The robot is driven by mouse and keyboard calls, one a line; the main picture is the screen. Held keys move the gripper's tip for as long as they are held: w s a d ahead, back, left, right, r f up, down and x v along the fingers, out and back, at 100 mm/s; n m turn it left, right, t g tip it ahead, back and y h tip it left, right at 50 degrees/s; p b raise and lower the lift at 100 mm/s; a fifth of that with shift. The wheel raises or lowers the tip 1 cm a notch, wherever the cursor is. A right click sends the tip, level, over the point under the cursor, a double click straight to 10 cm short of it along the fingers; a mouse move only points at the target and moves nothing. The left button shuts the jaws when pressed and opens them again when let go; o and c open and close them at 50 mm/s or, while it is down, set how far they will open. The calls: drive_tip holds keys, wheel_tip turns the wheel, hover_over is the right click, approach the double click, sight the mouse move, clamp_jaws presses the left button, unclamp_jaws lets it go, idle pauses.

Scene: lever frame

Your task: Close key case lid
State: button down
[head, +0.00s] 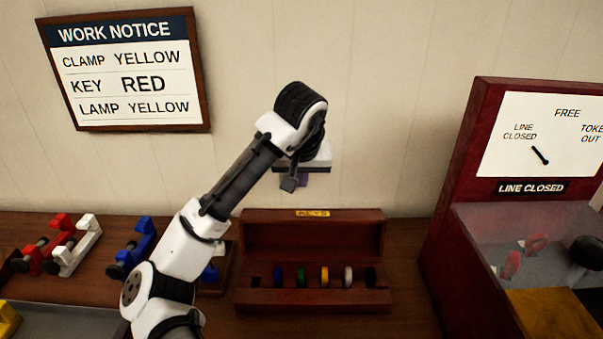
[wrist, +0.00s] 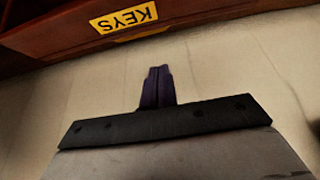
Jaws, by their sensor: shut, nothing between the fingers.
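The key case (head: 312,300) is a dark red wooden box on the bench. Its lid (head: 315,236) stands open at the back, with a yellow KEYS label on its upper edge. Blue, green, yellow, white and black keys stand in a row inside; the leftmost slot looks empty. My gripper (head: 318,170) is above the lid, close to the wall, partly hidden by my wrist. In the wrist view my gripper (wrist: 160,72) has its dark purple fingers together with nothing between them. The lid's edge (wrist: 60,38) crosses the top of that view, apart from the fingertips.
A dark red cabinet (head: 447,190) reading LINE CLOSED stands at right, with red pieces behind its clear panel. Red, white and blue clamps (head: 140,245) stand at left. A work notice (head: 125,70) hangs on the wall. The bench in front of the case looks clear.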

sight(312, 229)
drive_tip(key=shift+s+f+p, duration=0.25)
drive_tip(key=shift+f+p, duration=0.35)
drive_tip(key=shift+f, duration=0.7)
drive_tip(key=shift+s+f+p, duration=0.25)
drive_tip(key=shift+f+p, duration=0.3)
drive_tip(key=shift+f, duration=0.75)
